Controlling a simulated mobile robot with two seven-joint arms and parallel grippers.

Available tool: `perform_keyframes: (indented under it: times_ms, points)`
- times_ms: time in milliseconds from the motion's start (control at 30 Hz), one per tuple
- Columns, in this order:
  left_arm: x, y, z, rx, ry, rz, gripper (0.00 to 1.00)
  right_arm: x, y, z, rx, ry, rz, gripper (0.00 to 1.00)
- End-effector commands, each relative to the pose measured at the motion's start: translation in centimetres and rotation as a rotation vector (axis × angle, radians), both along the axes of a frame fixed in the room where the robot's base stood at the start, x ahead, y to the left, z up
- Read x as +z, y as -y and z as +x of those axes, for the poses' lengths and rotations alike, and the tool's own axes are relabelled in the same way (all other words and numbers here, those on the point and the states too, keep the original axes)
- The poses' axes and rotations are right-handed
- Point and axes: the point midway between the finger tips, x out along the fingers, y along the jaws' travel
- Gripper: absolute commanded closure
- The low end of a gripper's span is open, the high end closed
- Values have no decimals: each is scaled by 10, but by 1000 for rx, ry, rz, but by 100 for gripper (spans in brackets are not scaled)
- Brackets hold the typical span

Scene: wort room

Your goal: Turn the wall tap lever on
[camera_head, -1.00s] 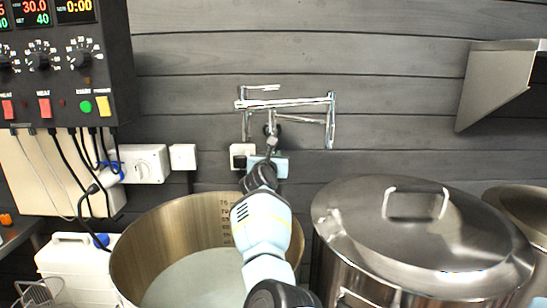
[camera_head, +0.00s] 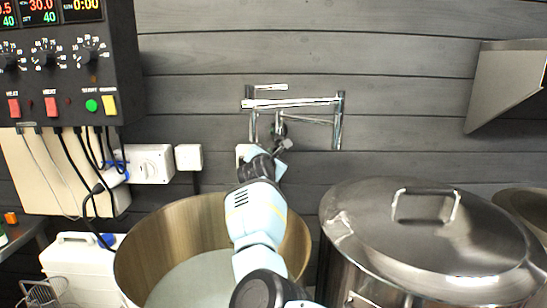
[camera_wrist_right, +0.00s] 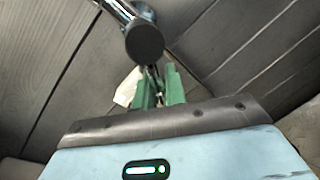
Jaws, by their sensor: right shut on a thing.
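The chrome wall tap (camera_head: 292,103) is fixed to the grey plank wall, with a folding arm spanning left to right. My right arm reaches up over the pot to the tap's lower left part. My right gripper (camera_head: 282,146) is just under the tap body. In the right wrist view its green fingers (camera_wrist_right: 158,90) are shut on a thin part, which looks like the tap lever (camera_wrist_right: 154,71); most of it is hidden. A chrome cylinder with a dark round end (camera_wrist_right: 145,40) is just beyond the fingertips. My left gripper is out of view.
A large open steel pot (camera_head: 135,250) stands below my right arm. A lidded steel pot (camera_head: 345,235) is to its right. A control box (camera_head: 70,60) with hanging cables and wall sockets (camera_head: 188,157) is at left. A steel wall bracket (camera_head: 505,80) is at upper right.

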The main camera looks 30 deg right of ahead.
Motion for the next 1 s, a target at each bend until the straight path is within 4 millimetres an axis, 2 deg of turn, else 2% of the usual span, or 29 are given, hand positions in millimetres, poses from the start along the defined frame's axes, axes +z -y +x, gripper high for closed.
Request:
perform_keyframes:
  times_ms: [667, 700, 833, 1000]
  points:
    - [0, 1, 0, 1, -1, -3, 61, 2, -3, 2, 1, 37, 59, 100]
    - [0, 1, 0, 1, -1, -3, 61, 2, -3, 2, 1, 37, 59, 82]
    - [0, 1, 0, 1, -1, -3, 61, 2, -2, 2, 1, 37, 59, 65]
    - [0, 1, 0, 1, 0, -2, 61, 2, -3, 2, 1, 36, 58, 65]
